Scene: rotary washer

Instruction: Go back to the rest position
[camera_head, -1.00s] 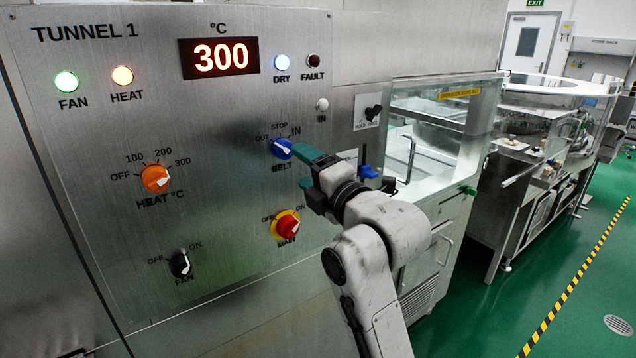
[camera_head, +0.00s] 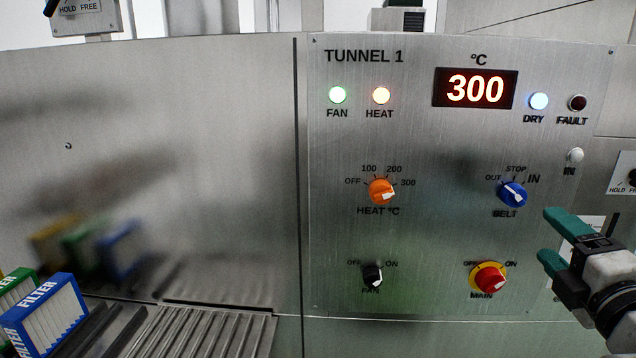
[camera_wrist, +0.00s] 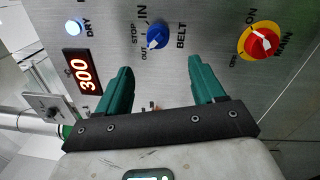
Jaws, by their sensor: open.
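My gripper (camera_head: 556,240) is at the right edge of the head view, with its two green fingers apart and nothing between them. It is in front of the panel's lower right, to the right of the blue BELT knob (camera_head: 512,194) and the red MAIN switch (camera_head: 488,278), touching neither. In the wrist view the open fingers (camera_wrist: 160,85) point toward the panel, with the BELT knob (camera_wrist: 158,35) and the MAIN switch (camera_wrist: 260,42) beyond the fingertips. Most of my arm is outside the head view.
The TUNNEL 1 panel (camera_head: 440,130) reads 300, with the FAN, HEAT and DRY lamps lit. A steel wall (camera_head: 200,150) runs along the left.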

